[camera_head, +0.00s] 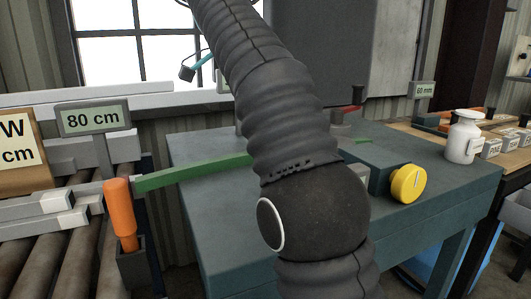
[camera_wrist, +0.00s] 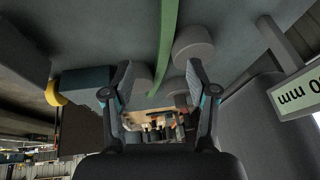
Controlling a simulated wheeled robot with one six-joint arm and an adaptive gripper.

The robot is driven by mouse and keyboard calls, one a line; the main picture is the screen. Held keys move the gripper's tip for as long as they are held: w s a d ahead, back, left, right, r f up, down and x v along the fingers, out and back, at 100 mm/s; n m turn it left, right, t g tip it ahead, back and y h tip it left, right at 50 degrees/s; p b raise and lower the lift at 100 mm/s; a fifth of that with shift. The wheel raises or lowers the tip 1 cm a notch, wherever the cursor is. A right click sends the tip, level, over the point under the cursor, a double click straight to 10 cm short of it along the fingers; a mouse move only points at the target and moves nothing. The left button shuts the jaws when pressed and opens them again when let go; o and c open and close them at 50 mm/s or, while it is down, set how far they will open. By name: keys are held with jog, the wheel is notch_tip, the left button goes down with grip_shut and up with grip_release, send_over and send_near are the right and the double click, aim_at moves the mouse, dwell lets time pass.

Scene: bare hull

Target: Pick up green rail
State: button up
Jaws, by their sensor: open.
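The green rail (camera_head: 195,173) is a long thin bar in the head view. Its left end sticks out past the left edge of the blue-grey table, its middle is hidden behind my arm, and a short green piece shows to the right of the arm. In the wrist view the green rail (camera_wrist: 168,45) runs down from the top edge and ends between the fingers. My gripper (camera_wrist: 160,68) is open, with one finger on each side of the rail and a gap to both. My gripper is hidden behind my arm in the head view.
The blue-grey table (camera_head: 215,225) carries a yellow knob (camera_head: 408,183). An orange handle (camera_head: 120,208) stands in a dark holder near the rail's left end. An 80 cm sign (camera_head: 93,118) stands at left. A white bottle (camera_head: 462,136) is at right.

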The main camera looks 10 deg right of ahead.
jog(key=x, duration=0.7)
jog(key=shift+d, duration=0.2)
jog(key=shift+x, duration=3.15)
jog(key=shift+a, duration=0.1)
grip_shut()
